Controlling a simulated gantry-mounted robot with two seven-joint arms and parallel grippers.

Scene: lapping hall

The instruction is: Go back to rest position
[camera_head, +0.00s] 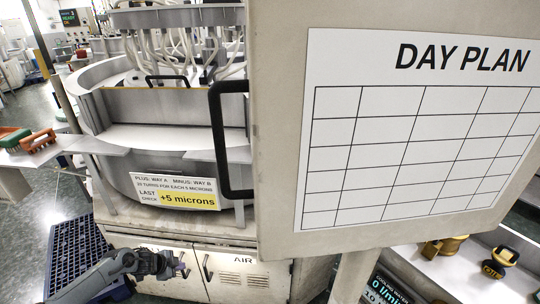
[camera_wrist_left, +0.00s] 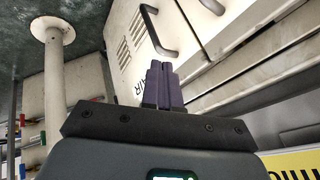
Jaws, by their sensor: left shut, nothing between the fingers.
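My left gripper (camera_head: 182,264) reaches in from the lower left of the head view, in front of the grey machine's lower cabinet (camera_head: 226,277). In the left wrist view its two purple fingers (camera_wrist_left: 163,83) are together, with nothing between them. A cabinet door with a black handle (camera_wrist_left: 153,32) shows just beyond the fingertips; I cannot tell whether they touch it. My right gripper is in neither view.
A large panel with a DAY PLAN sheet (camera_head: 420,130) fills the right of the head view. A dark blue grid pallet (camera_head: 75,252) lies on the floor at left. A shelf (camera_head: 480,272) with gold-coloured items is at lower right. A white post (camera_wrist_left: 54,70) stands near the gripper.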

